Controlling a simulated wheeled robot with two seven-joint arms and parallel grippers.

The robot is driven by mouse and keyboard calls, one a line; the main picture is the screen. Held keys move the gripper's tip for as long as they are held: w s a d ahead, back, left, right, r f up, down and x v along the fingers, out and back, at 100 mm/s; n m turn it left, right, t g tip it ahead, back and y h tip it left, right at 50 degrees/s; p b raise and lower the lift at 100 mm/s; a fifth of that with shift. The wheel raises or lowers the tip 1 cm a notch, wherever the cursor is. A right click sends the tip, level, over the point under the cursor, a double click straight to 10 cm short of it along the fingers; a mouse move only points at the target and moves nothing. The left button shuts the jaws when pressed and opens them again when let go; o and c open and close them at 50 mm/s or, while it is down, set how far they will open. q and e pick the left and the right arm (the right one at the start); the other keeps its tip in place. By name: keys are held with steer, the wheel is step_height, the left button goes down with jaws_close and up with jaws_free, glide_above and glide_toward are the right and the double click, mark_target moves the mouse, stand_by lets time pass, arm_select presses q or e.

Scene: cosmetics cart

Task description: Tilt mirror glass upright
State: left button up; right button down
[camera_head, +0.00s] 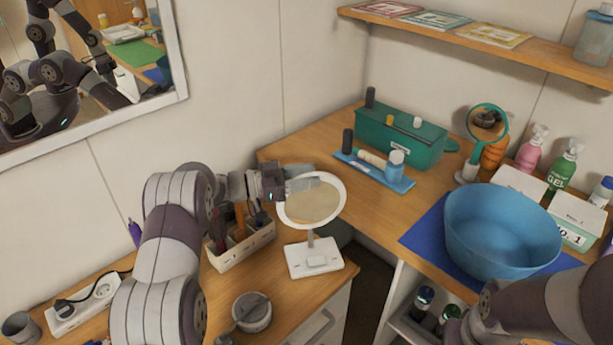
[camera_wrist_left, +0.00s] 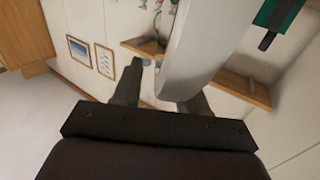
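The white-rimmed round mirror (camera_head: 341,190) stands on a white square base (camera_head: 314,262) at the right end of the left counter. Its glass (camera_head: 310,208) is tilted back and faces partly upward. My left gripper (camera_head: 302,184) is at the upper left part of its rim. In the left wrist view, the white mirror edge (camera_wrist_left: 200,45) passes between the two fingers of my left gripper (camera_wrist_left: 163,85). The fingers are apart, with a visible gap beside the left one. Contact with the rim cannot be told. My right gripper is out of view.
A tool caddy (camera_head: 240,252) stands close left of the mirror base, and a round grey container (camera_head: 252,312) in front. A power strip (camera_head: 85,305) lies further left. On the right counter are a green box (camera_head: 400,138), a green-rimmed mirror (camera_head: 487,122) and a blue basin (camera_head: 500,235).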

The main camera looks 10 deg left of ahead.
arm_select(q)
steer(key=b+v, duration=0.1)
steer(key=v, duration=0.6)
steer(key=shift+s+a, duration=0.1)
steer(key=shift+s, duration=0.05)
